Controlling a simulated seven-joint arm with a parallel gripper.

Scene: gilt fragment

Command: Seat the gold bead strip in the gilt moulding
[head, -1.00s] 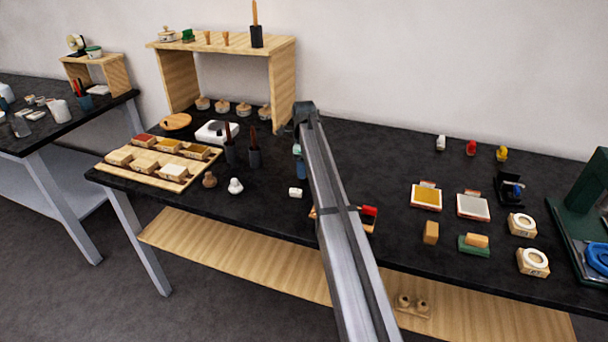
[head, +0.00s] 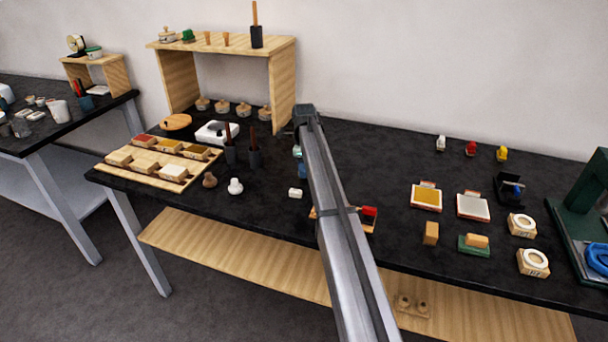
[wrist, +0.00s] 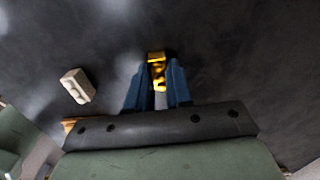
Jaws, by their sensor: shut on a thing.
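My gripper (wrist: 158,85) is shut on a small gold piece, the gold bead strip (wrist: 157,58), which sticks out past the blue fingertips in the wrist view. The strip is held over the dark tabletop; its height above it is hard to tell. In the head view only a bit of my gripper's blue finger (head: 302,169) shows beside my arm, and the strip is hidden. I cannot make out the gilt moulding in either view. A wooden tray (head: 372,228) with a red-topped item (head: 368,212) is partly covered by my arm.
A small white block (head: 295,193) lies left of my gripper; a pale block also shows in the wrist view (wrist: 77,86). A white jar (head: 235,186) and dark holders (head: 254,158) stand further left. Gold (head: 426,197) and silver (head: 473,206) pads lie right. The back middle is clear.

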